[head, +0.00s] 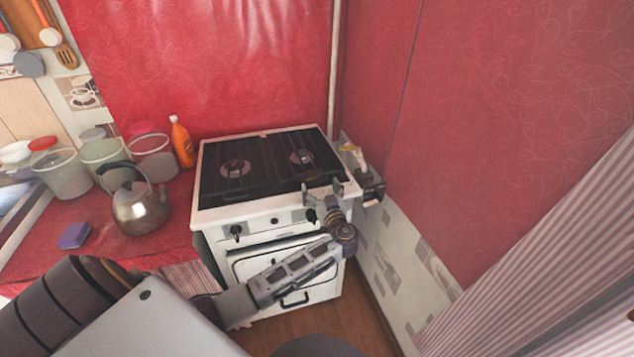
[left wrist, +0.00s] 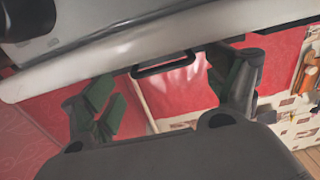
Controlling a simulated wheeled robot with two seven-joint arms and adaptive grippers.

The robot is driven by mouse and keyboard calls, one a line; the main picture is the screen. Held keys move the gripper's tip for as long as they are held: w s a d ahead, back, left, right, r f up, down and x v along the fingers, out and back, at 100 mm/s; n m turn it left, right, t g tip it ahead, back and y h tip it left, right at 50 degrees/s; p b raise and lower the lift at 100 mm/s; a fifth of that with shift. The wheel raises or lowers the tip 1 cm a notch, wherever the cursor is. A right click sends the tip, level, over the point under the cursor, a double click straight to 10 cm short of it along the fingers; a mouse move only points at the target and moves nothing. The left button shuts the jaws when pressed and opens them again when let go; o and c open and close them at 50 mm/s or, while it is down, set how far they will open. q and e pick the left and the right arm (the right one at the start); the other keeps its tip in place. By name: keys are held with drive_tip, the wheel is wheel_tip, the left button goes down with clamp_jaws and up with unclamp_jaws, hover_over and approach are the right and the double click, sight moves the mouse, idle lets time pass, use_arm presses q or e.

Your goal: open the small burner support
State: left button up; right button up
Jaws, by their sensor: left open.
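A white stove (head: 205,218) with a dark top stands against the red wall. Two burners, a left one (head: 235,168) and a right one (head: 301,157), sit under dark wire supports lying flat on the top. I cannot tell which support is the small one. My left gripper (head: 321,188) is open at the front right edge of the stove top. In the left wrist view its fingers (left wrist: 163,80) are spread, with a black loop (left wrist: 165,62) between them beside a pale edge. I cannot tell whether they touch it. My right gripper is not in view.
A metal kettle (head: 140,208), a purple sponge (head: 74,236), an orange bottle (head: 181,142) and several lidded jars stand on the red counter left of the stove. A wall is close on the stove's right. Stove knobs (head: 237,231) and an oven handle (head: 294,299) face the front.

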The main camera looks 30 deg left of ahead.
sight(317, 182)
use_arm(q)
drive_tip(key=shift+x, duration=2)
